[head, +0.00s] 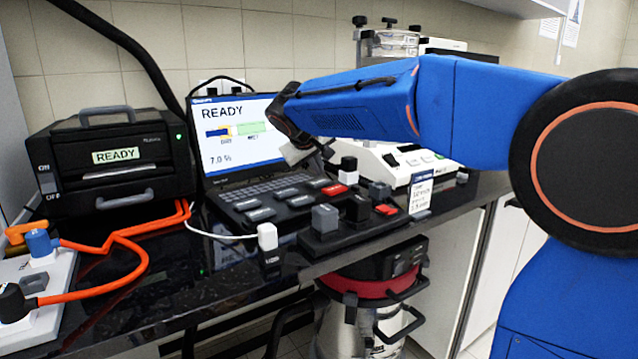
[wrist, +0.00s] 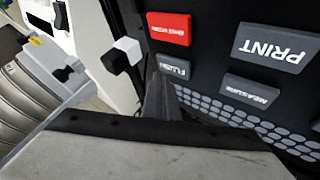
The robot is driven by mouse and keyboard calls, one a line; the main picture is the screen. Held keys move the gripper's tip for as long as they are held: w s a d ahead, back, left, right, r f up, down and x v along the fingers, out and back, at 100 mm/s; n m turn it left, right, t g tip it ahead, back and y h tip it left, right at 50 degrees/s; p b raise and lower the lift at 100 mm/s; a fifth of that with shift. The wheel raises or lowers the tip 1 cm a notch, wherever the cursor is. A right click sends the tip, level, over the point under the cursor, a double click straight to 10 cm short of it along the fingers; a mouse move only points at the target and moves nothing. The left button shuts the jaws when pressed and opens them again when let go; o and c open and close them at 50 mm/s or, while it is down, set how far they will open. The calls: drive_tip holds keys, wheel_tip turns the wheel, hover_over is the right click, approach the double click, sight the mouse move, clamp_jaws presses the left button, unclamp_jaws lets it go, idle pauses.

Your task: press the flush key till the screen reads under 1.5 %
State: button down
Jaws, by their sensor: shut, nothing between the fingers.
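The screen (head: 240,130) stands open behind its keys and reads READY and 7.0 %. The flush key (wrist: 172,67), a small grey key, shows in the wrist view beside a red key, its label upside down and partly covered by my fingers. In the head view the flush key (head: 319,183) appears among the grey keys, next to the red one. My gripper (wrist: 158,88) is shut and empty, its tips at the near left edge of the flush key in the wrist view. I cannot tell whether they touch it. In the head view my gripper (head: 322,152) is above the keys.
The red key (wrist: 169,28), PRINT key (wrist: 275,46) and MEASURE key (wrist: 249,90) lie close by. A black-and-white block (wrist: 122,55) stands beside the panel. A black box reading READY (head: 110,160) stands left. A block of switches (head: 350,225) sits at the counter's front edge.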

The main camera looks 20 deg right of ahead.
sight(318, 183)
drive_tip(key=shift+f, duration=0.15)
idle(0.4)
drive_tip(key=shift+f, duration=0.3)
drive_tip(key=shift+f, duration=0.45)
idle(0.9)
drive_tip(key=shift+r, duration=0.9)
drive_tip(key=shift+r, duration=2.5)
